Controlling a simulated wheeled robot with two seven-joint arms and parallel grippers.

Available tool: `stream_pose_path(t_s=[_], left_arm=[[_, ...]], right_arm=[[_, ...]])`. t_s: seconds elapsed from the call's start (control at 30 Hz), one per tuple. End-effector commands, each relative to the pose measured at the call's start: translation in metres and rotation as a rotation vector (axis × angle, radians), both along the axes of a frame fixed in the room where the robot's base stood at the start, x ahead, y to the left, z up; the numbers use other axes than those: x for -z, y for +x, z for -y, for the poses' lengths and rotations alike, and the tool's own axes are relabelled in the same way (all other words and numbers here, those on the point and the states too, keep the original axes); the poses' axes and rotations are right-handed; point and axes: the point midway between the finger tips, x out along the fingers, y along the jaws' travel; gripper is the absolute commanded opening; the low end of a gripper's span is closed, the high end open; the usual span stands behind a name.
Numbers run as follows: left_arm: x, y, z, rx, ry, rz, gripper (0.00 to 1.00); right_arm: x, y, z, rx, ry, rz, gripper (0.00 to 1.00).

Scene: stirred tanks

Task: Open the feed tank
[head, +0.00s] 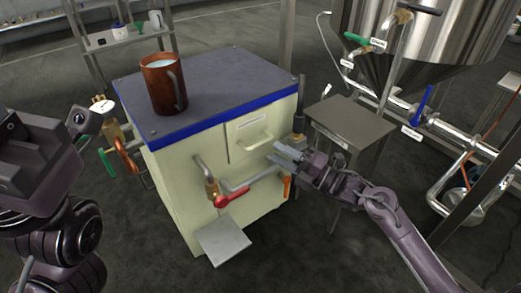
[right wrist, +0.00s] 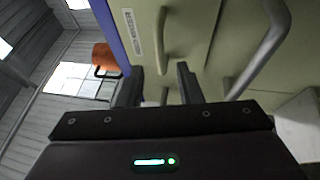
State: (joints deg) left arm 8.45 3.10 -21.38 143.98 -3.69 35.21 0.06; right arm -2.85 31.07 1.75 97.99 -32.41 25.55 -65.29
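A cream cabinet (head: 185,190) with a dark, blue-edged top stands in the middle of the head view. I take it for the feed tank, but its label is too small to read. Its front panel has a cream handle (head: 255,142), which also shows in the right wrist view (right wrist: 168,42). My right gripper (head: 284,154) is open and empty at the front, just right of and below the handle. In the right wrist view the handle lies ahead of the parted fingers (right wrist: 160,84), apparently not between them. My left arm is at the left edge; its fingers cannot be made out.
A brown mug (head: 163,84) with pale contents stands on the top. A pipe with a red lever (head: 232,194) sticks out below the handle; a grey plate (head: 222,240) juts out lower. A grey stand (head: 348,122) and a steel tank (head: 430,40) are at right.

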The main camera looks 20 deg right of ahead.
Motion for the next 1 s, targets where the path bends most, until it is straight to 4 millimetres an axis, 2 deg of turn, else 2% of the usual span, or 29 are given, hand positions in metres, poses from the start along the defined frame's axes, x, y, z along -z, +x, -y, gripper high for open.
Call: stream_pose_path(t_s=[0.2, 0.4, 0.77, 1.0], left_arm=[[-0.002, -0.009, 0.003, 0.000, 0.006, 0.037, 0.36], [-0.006, -0.012, 0.001, -0.012, 0.001, 0.053, 0.36], [-0.008, -0.012, 0.001, -0.016, 0.000, 0.054, 0.36], [-0.008, -0.012, 0.001, -0.016, 0.000, 0.054, 0.36]], right_arm=[[-0.005, 0.027, -0.024, 0.001, 0.004, 0.002, 0.33], [-0.009, 0.044, -0.040, 0.002, 0.003, -0.003, 0.33], [-0.011, 0.048, -0.044, 0.001, 0.001, -0.005, 0.33], [-0.011, 0.048, -0.044, 0.002, 0.001, -0.005, 0.01]])
